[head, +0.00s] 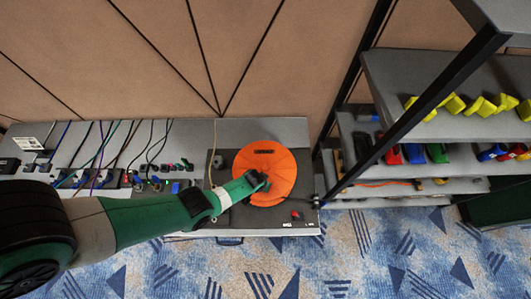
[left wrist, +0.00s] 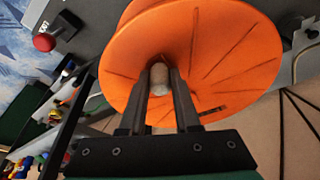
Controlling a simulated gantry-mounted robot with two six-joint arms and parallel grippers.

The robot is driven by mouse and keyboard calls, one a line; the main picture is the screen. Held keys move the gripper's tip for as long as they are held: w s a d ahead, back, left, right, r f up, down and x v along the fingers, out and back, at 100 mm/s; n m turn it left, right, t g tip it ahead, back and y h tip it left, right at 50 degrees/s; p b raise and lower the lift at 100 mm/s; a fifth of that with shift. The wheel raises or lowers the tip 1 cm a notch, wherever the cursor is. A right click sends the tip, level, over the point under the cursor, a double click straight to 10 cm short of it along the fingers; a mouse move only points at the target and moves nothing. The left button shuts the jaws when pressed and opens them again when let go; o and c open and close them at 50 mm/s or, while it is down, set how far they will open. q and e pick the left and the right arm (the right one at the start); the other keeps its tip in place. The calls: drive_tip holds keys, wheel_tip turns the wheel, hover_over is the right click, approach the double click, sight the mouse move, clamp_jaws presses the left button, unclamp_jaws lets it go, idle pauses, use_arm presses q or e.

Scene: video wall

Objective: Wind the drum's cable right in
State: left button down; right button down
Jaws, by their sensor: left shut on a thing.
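The orange cable drum (head: 284,177) stands at the right end of the grey bench in the head view. It fills much of the left wrist view (left wrist: 225,55). My left gripper (head: 259,183) reaches over the drum from the left. In the left wrist view its two fingers (left wrist: 159,90) are shut on a pale, rounded crank knob (left wrist: 159,79) on the drum's face. The cable on the drum cannot be made out clearly. A thin orange line (head: 385,183) lies on a lower shelf to the right. My right gripper is not in view.
A red button (head: 295,215) sits on the dark plate by the drum. Sockets and cables (head: 100,170) line the bench's left part. A shelf rack (head: 420,90) holds yellow (head: 480,106), red and green items. Patterned carpet lies in front.

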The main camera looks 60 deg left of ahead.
use_arm(q)
drive_tip(key=c, duration=1)
unclamp_jaws()
drive_tip(key=shift+s+a, duration=0.2)
drive_tip(key=shift+s, duration=0.25)
drive_tip(key=shift+o, duration=1.2)
drive_tip(key=shift+s+a+f, duration=0.1)
drive_tip(key=shift+s+a, duration=0.1)
drive_tip(key=shift+a, duration=0.1)
drive_tip(key=shift+o, duration=1)
wheel_tip(320, 180, up, 6)
drive_tip(key=p, duration=0.5)
drive_tip(key=shift+a+f, duration=0.1)
drive_tip(key=shift+f, duration=0.1)
drive_tip(key=shift+w+r+b, duration=0.1)
drive_tip(key=shift+w+b, duration=0.05)
drive_tip(key=shift+b, duration=0.35)
drive_tip(key=shift+r, duration=0.65)
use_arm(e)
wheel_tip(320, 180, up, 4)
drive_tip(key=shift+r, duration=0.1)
